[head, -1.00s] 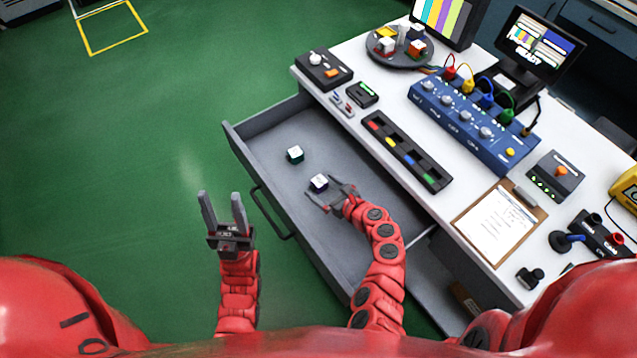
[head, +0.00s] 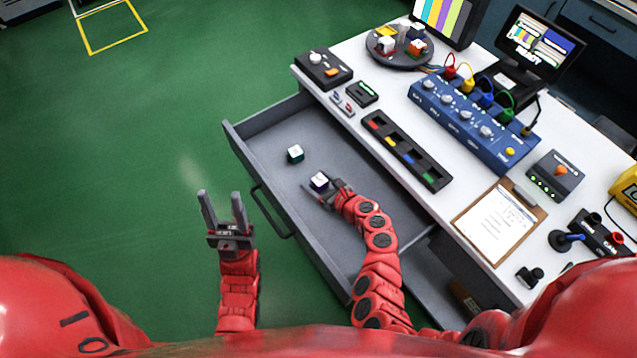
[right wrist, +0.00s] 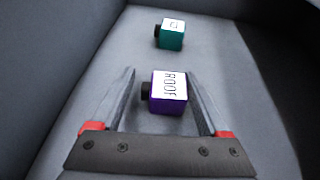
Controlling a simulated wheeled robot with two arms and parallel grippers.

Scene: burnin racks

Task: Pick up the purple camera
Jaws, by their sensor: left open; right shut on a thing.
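The purple camera (head: 319,180) is a small cube with a white label face, on the floor of the open grey drawer. In the right wrist view the purple camera (right wrist: 170,92) shows purple edges, a label reading "ROOF" and a dark lens on its left side. My right gripper (head: 321,186) has one finger on each side of it and is shut on it. In the right wrist view the right gripper's fingers (right wrist: 161,76) flank the cube. The camera looks still low at the drawer floor. My left gripper (head: 219,195) is open and empty over the green floor, left of the drawer.
A teal camera (head: 295,153) lies farther along in the drawer (head: 262,134), also in the right wrist view (right wrist: 172,36). The drawer walls stand around both. The white bench holds a slotted tray (head: 405,150), a blue panel (head: 470,120), a clipboard (head: 495,228) and a turntable (head: 400,60).

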